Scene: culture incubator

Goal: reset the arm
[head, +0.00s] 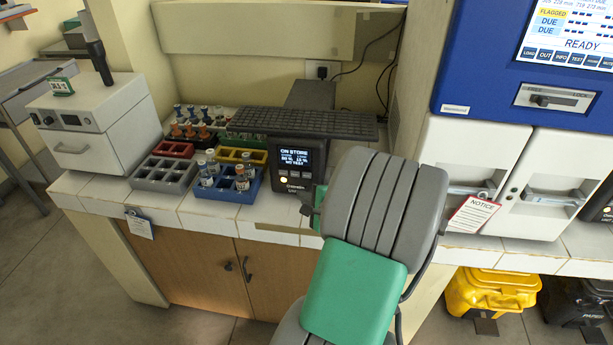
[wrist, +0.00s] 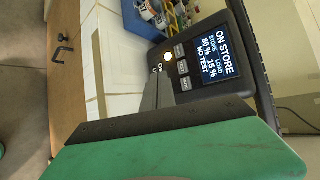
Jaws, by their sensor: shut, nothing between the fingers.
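My arm, grey and green, rises in the lower middle of the head view, in front of the bench. My gripper (wrist: 157,92) shows in the wrist view as a thin grey finger shape past the green housing, shut with nothing held. In the head view only a small dark part of it (head: 309,209) shows at the arm's left edge; the rest is hidden behind the arm. The gripper is close in front of a dark device (head: 292,168) with a lit screen reading "ON STORE"; the screen is large in the wrist view (wrist: 207,60). I cannot tell whether they touch.
A blue rack (head: 232,192) with several vials stands left of the device, beside a grey rack (head: 160,176). A white box unit (head: 95,125) stands at the left. A white and blue machine (head: 480,165) is at the right, yellow bin (head: 492,292) below. Floor at lower left is clear.

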